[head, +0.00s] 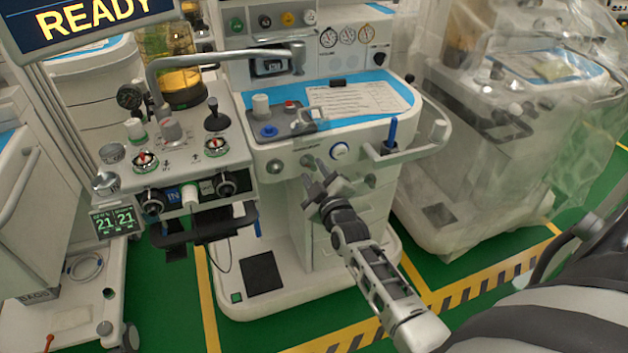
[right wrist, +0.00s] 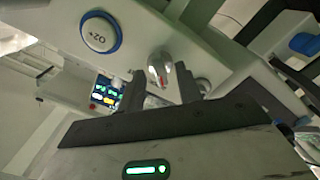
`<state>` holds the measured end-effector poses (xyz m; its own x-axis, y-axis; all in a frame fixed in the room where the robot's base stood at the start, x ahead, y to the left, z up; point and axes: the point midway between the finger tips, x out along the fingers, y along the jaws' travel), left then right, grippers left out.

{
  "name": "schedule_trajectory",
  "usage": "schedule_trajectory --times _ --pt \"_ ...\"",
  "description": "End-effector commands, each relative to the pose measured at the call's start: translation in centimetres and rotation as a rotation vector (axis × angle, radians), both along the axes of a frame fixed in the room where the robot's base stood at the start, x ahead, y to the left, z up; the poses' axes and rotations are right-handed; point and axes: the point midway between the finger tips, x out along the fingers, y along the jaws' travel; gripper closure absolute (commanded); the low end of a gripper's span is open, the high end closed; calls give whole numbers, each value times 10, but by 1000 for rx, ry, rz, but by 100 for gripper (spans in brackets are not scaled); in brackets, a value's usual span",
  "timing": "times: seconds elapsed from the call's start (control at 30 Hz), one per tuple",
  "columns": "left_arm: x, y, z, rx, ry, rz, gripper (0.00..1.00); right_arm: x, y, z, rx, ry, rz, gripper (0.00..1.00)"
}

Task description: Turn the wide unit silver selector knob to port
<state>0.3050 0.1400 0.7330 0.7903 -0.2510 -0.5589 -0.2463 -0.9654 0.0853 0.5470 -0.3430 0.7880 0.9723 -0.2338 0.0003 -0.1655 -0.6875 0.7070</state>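The wide unit (head: 320,240) is the white cart in the middle of the head view. Its silver selector knob (head: 307,160) is on the front panel, left of the blue-ringed O2+ button (head: 340,151). In the right wrist view the knob (right wrist: 160,70) is shiny, with a red mark, and the O2+ button (right wrist: 101,33) is left of it. My right gripper (head: 316,172) is in front of the panel. Its dark fingers (right wrist: 161,90) are open, one on each side of the knob's line; contact cannot be told. My left gripper is not in view.
A narrower cart with several knobs (head: 180,140) stands close on the left. A plastic-covered cart (head: 500,120) stands on the right. A white handle rail (head: 425,145) and a blue pen-like item (head: 392,132) stick out right of the panel. Green floor is below.

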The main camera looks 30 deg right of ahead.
Motion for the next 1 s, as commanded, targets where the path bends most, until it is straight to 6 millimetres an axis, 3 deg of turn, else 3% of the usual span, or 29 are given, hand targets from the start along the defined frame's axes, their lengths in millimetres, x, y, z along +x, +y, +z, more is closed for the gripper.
schedule_trajectory --times 0.4,0.53,1.0 --pt "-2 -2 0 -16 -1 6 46 8 -2 1 0 1 0 65" --pt "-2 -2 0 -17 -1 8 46 8 -2 0 -1 2 0 100" --pt "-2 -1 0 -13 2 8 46 8 -2 1 65 -15 1 100"
